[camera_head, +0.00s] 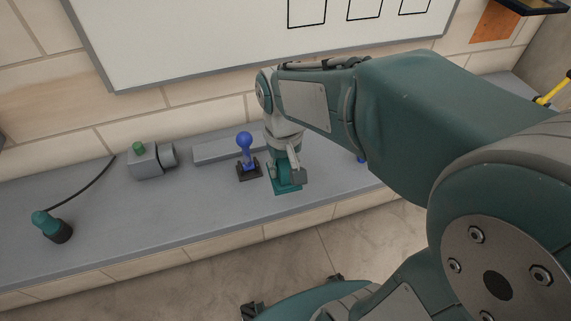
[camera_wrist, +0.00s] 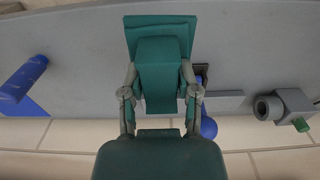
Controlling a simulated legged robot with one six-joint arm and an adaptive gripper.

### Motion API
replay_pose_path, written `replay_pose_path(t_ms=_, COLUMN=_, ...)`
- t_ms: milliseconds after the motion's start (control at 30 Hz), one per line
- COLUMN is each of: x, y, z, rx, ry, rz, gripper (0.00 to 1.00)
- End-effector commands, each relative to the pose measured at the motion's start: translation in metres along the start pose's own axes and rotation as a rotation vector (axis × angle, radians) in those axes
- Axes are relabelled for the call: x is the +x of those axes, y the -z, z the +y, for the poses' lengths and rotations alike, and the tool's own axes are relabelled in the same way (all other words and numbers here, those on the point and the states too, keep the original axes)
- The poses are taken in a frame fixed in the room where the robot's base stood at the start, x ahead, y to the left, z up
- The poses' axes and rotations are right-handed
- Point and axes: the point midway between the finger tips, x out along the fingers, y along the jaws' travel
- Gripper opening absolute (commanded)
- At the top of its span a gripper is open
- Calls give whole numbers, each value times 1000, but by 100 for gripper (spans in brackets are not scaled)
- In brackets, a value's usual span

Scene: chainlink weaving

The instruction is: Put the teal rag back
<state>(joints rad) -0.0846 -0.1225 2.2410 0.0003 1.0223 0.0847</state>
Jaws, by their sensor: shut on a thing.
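The teal rag (camera_head: 287,188) is on the grey ledge, below my gripper (camera_head: 289,172), in the head view. In the wrist view the rag (camera_wrist: 160,30) shows as a wide flat part with a narrower part rising between the fingers. My gripper (camera_wrist: 159,75) is shut on that narrower part, with a grey finger at each side. The wide part appears to lie on the ledge, near its edge; I cannot tell whether all of it touches. My arm hides part of the ledge to the right.
A blue ball-topped handle on a dark base (camera_head: 246,150) stands just left of the rag. Further left are a grey fitting with a green knob (camera_head: 150,158) and a teal-topped black cylinder (camera_head: 52,226). A grey bar (camera_head: 222,151) lies by the wall.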

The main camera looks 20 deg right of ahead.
Motion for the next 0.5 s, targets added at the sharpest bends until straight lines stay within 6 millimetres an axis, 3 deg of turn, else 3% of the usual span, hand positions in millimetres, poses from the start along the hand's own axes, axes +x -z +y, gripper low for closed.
replay_pose_path(t_ms=300, x=48, y=39, z=21, rx=1, ry=0, rz=-3, gripper=3)
replay_pose_path(t_ms=500, x=62, y=50, z=26, rx=1, ry=0, rz=-2, gripper=3)
